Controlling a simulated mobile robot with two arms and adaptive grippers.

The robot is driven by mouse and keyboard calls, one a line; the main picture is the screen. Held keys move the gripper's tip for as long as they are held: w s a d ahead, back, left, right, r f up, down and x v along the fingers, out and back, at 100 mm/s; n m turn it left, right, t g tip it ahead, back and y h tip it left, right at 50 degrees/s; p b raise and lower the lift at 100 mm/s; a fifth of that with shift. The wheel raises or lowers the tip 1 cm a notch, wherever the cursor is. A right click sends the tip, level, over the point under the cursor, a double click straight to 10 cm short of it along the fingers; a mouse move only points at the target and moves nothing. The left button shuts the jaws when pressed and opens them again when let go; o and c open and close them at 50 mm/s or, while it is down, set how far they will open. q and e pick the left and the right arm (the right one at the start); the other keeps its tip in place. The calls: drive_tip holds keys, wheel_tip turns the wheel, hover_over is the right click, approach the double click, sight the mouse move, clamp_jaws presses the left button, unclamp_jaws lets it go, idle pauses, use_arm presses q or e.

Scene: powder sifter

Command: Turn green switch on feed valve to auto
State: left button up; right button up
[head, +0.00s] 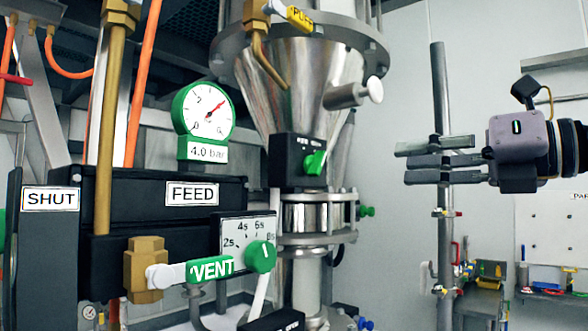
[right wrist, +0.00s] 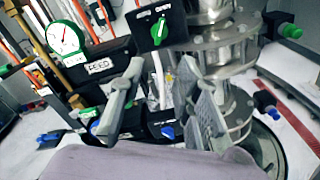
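A green switch (head: 315,163) sits on a black box (head: 290,160) in front of the steel cone in the head view. Small white marks run along the box's top, too small to read. The switch also shows in the right wrist view (right wrist: 160,36), its handle roughly upright. A FEED label (head: 193,194) is on a separate black block to the left. My right gripper (head: 402,162) is open and empty, well to the right of the switch and apart from it. In the right wrist view its fingers (right wrist: 162,62) stand apart, with the switch beyond and between them. My left gripper is not in view.
A gauge (head: 207,112), a VENT lever (head: 210,270) and a green timer knob (head: 261,257) are left of and below the switch. A steel valve handle (head: 355,93) juts out above right. A blue knob (right wrist: 168,131) shows lower down. Open space lies between cone and gripper.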

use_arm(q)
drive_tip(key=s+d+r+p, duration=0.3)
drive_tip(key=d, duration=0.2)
use_arm(e)
drive_tip(key=p, duration=0.1)
approach(322, 163)
drive_tip(key=p+x, duration=0.3)
drive_tip(key=x, duration=0.4)
drive_tip(key=shift+r+p, duration=0.15)
drive_tip(key=shift+p, duration=0.15)
drive_tip(key=shift+w+a, duration=0.2)
drive_tip(key=shift+w, duration=0.05)
drive_tip(key=shift+w+a+p, duration=0.2)
drive_tip(key=shift+a+p, duration=0.05)
drive_tip(key=shift+p, duration=0.05)
drive_tip(key=shift+w+a+f, duration=0.15)
drive_tip(key=shift+a+f, duration=0.1)
drive_tip(key=shift+a, duration=0.05)
drive_tip(key=shift+d, duration=0.15)
drive_tip(key=shift+c, duration=1.3)
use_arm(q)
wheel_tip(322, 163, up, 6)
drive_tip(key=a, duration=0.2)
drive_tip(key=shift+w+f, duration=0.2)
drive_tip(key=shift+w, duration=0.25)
use_arm(e)
clamp_jaws()
